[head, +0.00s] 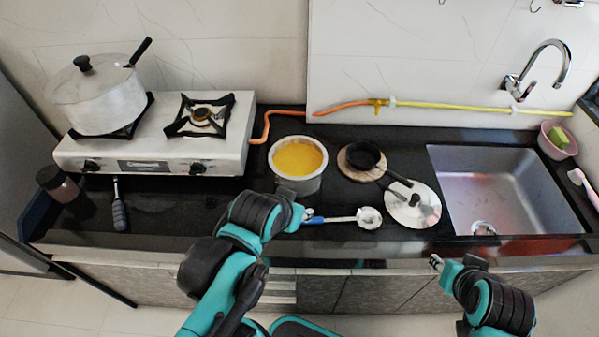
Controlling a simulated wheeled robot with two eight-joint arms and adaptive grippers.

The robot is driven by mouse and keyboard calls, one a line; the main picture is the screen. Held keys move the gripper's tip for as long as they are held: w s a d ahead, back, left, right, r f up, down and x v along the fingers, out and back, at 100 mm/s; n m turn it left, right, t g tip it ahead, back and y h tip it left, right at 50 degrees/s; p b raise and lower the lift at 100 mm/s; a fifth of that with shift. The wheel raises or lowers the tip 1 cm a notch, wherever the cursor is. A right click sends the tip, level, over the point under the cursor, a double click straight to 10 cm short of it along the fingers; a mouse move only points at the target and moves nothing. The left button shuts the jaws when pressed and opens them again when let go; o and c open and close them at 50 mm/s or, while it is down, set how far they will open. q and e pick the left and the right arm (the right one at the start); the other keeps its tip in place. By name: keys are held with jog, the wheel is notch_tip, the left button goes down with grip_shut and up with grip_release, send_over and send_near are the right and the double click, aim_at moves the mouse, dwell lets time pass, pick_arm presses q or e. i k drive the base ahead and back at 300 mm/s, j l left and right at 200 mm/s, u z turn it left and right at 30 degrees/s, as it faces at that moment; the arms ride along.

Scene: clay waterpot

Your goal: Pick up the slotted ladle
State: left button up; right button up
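The slotted ladle (368,217) lies on the black counter in front of the pot. Its round metal head points right, and its blue and white handle runs left to my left gripper (304,215). My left gripper is at the handle's left end; my own arm hides much of its fingers, so I cannot tell whether they are closed on it. My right gripper (437,262) is low in front of the counter edge, right of the ladle and apart from it. Its finger opening is too small to make out.
A pot of yellow liquid (299,162) stands just behind the ladle. A lid (413,206) and a small dark pan (365,157) are to its right, then the sink (505,185). A stove (160,140) with a lidded saucepan (97,100) is left. A dark-handled utensil (119,210) lies in front.

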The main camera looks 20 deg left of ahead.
aim_at(368, 217)
jog(key=k+j+z, duration=0.2)
jog(key=z, duration=0.25)
jog(key=k+j+z, duration=0.25)
jog(key=z, duration=0.2)
jog(key=j, duration=0.1)
